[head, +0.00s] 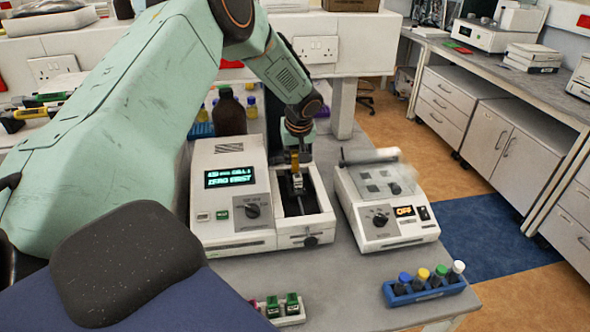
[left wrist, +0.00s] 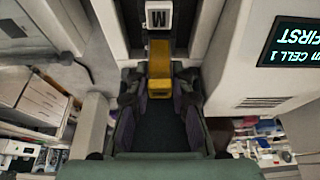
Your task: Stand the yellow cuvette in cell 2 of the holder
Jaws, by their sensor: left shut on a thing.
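The yellow cuvette (head: 295,158) is upright above the open sample well of the white instrument (head: 228,200). It also shows in the left wrist view (left wrist: 160,72), between the two dark finger pads. My left gripper (left wrist: 159,92) is shut on it. In the head view the left gripper (head: 296,140) points down over the well. The holder is largely hidden in the dark well (head: 300,203) below; its cells cannot be told apart. A white block marked with a dark letter (left wrist: 159,14) shows just beyond the cuvette in the wrist view. My right gripper is not in view.
The instrument's screen (head: 230,177) shows "CELL 1" and "ZERO FIRST". A second white device (head: 385,210) reading OFF stands close on the right. A blue rack (head: 425,293) with several capped vials and a small white rack (head: 288,319) stand in front. A brown bottle (head: 229,113) stands behind.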

